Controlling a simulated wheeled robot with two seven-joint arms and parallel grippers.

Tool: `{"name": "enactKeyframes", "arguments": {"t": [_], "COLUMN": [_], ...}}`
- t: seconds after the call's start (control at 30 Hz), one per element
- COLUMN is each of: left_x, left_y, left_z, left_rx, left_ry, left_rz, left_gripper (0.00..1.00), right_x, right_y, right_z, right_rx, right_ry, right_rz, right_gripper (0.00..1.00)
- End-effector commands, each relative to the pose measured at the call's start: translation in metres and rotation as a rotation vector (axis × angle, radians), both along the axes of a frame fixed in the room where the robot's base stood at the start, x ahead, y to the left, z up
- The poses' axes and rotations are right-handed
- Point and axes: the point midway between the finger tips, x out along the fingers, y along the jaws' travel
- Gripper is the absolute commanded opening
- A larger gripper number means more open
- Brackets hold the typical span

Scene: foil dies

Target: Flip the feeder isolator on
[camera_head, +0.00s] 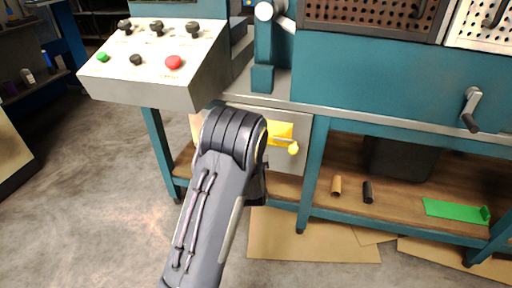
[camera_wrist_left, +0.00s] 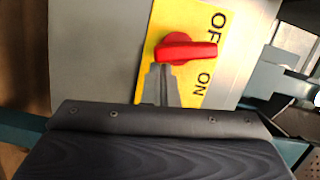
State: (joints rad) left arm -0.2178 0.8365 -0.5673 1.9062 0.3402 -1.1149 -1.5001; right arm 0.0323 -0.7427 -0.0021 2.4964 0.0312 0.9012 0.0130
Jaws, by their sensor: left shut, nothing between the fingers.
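The feeder isolator has a red handle (camera_wrist_left: 184,50) on a yellow plate (camera_wrist_left: 215,68) marked OFF and ON in the left wrist view. The handle lies roughly crosswise there, its narrow end between the two words; I cannot tell which it is set to. My left gripper (camera_wrist_left: 160,70) is shut and empty, its fingertips just below the handle's thick left end. I cannot tell whether they touch it. In the head view part of a yellow plate (camera_head: 283,129) shows past my left arm, which hides the red handle and the gripper. My right gripper is not in view.
A sloped control box (camera_head: 150,88) with black knobs, a green button and a red button stands at upper left. A crank handle (camera_head: 471,108) juts out at right. The lower shelf (camera_head: 400,193) holds small items.

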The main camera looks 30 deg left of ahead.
Motion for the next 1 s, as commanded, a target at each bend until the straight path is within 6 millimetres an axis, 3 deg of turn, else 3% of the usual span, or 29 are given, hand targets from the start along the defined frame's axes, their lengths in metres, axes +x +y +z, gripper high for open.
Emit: {"name": "enactKeyframes", "arguments": {"t": [0.5, 1.0], "left_x": [-0.0007, -0.0010], "left_y": [0.0033, 0.0045], "left_z": [-0.0047, -0.0056], "left_rx": [0.150, 0.193], "left_ry": [0.036, 0.046], "left_rz": [0.002, 0.002], "left_gripper": [0.00, 0.00], "right_x": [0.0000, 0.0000], "right_y": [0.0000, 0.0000], "right_z": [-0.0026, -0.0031], "right_rx": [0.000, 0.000], "right_ry": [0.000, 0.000], "right_rz": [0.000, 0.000], "right_gripper": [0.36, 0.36]}}
